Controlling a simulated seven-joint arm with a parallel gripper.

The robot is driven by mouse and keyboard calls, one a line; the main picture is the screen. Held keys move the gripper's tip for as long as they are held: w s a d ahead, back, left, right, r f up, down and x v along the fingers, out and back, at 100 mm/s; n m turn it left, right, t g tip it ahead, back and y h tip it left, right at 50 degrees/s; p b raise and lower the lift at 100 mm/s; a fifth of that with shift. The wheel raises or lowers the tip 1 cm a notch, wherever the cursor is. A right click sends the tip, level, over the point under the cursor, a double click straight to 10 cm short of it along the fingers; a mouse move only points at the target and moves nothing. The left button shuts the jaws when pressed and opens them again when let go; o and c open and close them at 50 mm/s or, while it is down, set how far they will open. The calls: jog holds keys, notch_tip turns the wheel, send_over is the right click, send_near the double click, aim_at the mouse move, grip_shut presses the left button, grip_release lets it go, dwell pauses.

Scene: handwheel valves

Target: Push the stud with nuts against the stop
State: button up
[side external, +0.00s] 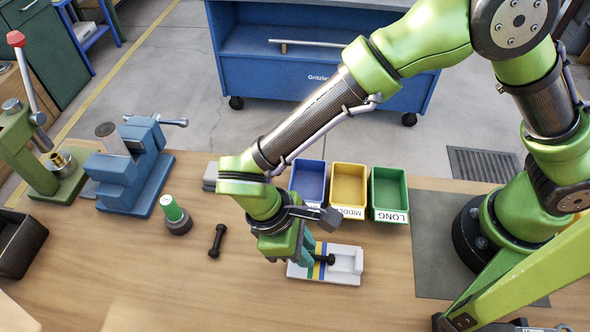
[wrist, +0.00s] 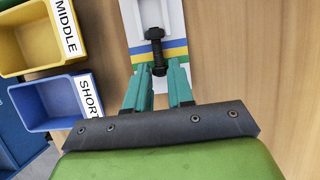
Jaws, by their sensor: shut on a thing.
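A black stud with nuts (wrist: 156,52) lies along the white gauge block (side external: 346,275), which has blue, yellow and green stripes. The stud also shows in the side view (side external: 326,260). My gripper (wrist: 158,84), with teal fingers, is low over the striped end of the block and shut on the near end of the stud. The raised white stop (side external: 357,262) is at the block's right end in the side view. The stud's far end points towards it; I cannot tell whether they touch. A second black stud (side external: 217,240) lies on the bench to the left.
Blue (side external: 308,182), yellow (side external: 348,190) and green (side external: 388,194) bins stand behind the block. A green-topped cylinder (side external: 174,212), a blue vise (side external: 130,175) and a green press (side external: 45,165) stand left. The bench in front of the block is clear.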

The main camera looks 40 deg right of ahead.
aim_at(329, 257)
jog(key=shift+s+d, duration=1.3)
dwell(0.8)
jog(key=o, duration=0.6)
jog(key=shift+c, duration=0.2)
jog(key=shift+r, duration=3.55)
jog(key=shift+w, duration=0.1)
